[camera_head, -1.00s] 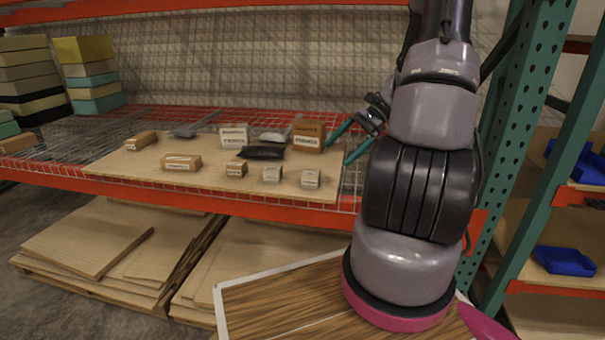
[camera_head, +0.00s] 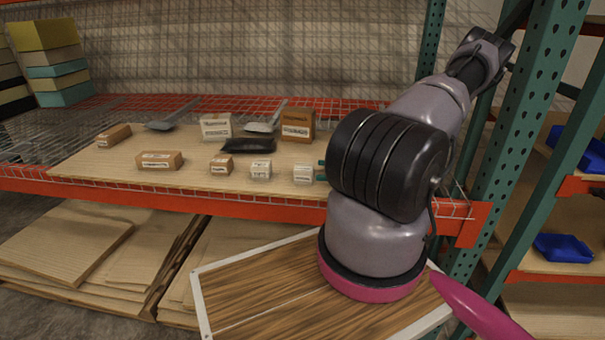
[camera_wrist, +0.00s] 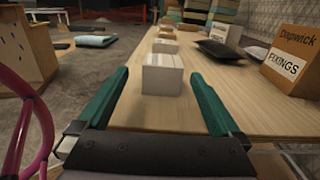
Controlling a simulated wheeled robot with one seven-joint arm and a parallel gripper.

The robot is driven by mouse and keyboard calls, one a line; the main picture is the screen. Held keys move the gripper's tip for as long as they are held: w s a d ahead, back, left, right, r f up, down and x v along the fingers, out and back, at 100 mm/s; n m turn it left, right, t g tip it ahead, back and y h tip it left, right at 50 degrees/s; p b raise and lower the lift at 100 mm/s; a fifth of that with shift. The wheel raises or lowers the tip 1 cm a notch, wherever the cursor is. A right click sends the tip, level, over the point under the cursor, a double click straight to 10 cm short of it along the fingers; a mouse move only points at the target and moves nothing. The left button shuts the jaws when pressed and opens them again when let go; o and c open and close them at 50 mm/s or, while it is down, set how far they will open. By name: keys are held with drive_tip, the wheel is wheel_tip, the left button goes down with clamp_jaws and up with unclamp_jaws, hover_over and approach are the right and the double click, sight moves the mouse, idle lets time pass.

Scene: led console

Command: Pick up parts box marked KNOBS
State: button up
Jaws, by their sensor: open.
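No label reading KNOBS is legible in either view, so I cannot tell which box it is. In the head view, a small white box (camera_head: 303,174) stands at the right end of the front row on the board. Left of it are another small white box (camera_head: 260,170), a small brown box (camera_head: 221,164) and a wider brown box (camera_head: 159,160). My gripper (camera_wrist: 160,76) is open and empty, with green fingers; in the head view my arm hides most of it. In the wrist view, a white box (camera_wrist: 163,80) stands just ahead, centred between the fingertips, apart from both.
A brown FIXINGS box (camera_wrist: 289,58) and a black bag (camera_wrist: 222,50) lie to the right in the wrist view. A white-labelled box (camera_head: 215,127) and grey scoops stand at the back. A green upright post (camera_head: 507,140) is right of my arm.

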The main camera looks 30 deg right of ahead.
sight(304, 167)
drive_tip(key=shift+w+x, duration=0.2)
drive_tip(key=shift+x, duration=3.35)
drive_tip(key=shift+d+r, duration=0.1)
drive_tip(key=shift+r, duration=0.05)
drive_tip(key=c, duration=1.4)
drive_tip(key=shift+o, duration=0.2)
